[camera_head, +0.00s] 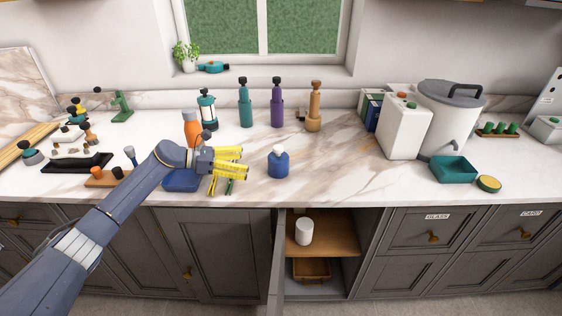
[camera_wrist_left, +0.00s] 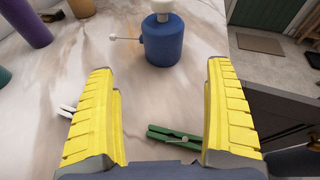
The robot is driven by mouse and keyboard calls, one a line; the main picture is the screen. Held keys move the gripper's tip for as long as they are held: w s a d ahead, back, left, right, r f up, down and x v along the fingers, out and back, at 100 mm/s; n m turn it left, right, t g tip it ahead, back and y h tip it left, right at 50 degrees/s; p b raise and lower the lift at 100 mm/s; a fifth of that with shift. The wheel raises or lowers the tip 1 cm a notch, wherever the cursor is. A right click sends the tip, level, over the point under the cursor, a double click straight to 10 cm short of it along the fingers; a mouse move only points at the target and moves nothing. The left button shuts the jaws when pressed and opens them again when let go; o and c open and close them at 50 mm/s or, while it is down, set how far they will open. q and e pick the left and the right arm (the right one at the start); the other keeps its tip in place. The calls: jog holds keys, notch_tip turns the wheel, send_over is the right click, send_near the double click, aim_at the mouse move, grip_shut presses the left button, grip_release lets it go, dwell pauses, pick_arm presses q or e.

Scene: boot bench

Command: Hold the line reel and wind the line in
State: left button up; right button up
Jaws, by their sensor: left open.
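A blue cylinder with a white top (camera_head: 279,164) stands upright on the marble counter, right of my left gripper. In the left wrist view it (camera_wrist_left: 166,42) has a thin side rod ending in a white ball, like a crank; I take it for the line reel. No loose line can be made out. My left gripper (camera_head: 245,162), with yellow ribbed fingers, is open and empty. Its fingers point toward the blue cylinder without touching it. My right gripper is not in view.
A green clothes-peg (camera_wrist_left: 174,138) lies below my left fingers. A blue tray (camera_head: 182,181) is partly behind my left arm. Teal (camera_head: 245,107), purple (camera_head: 277,108) and tan (camera_head: 314,110) bottles stand behind. The counter right of the blue cylinder is clear up to a teal tray (camera_head: 453,169).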

aim_at(275, 165)
pick_arm(q)
jog(key=shift+w+d+f+m, duration=0.15)
jog(key=shift+d+m, duration=0.1)
jog(key=shift+d, duration=0.35)
jog(key=shift+w+d+f+m, duration=0.1)
jog(key=shift+d+m, duration=0.15)
jog(key=shift+d, duration=0.3)
jog(key=shift+x, duration=4.75)
jog(key=shift+s, duration=0.15)
